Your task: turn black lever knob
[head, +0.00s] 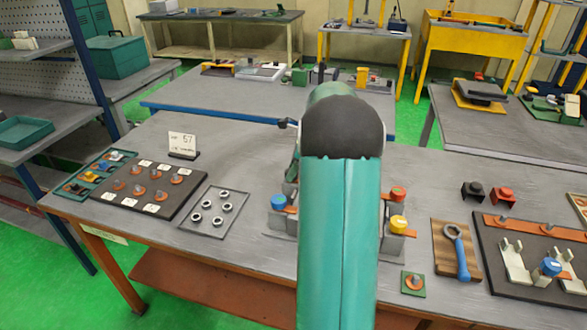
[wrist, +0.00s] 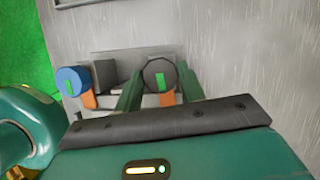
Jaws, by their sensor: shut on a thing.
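The black lever knob (wrist: 150,72) shows in the wrist view as a dark round cap with a green mark on its face and an orange lever part below it. My gripper (wrist: 160,82) has its two green fingers on either side of this knob and is shut on it. In the head view my teal arm hides the black knob and my fingers. A blue knob (wrist: 69,82) with an orange lever stands to the left, apart from my fingers; it also shows in the head view (head: 279,202).
A red knob (head: 398,193) and a yellow knob (head: 398,222) stand just right of my arm. A wooden board (head: 443,270) with a blue-handled tool lies farther right. A tray of rings (head: 215,231) and a dark board with labels (head: 117,199) lie to the left.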

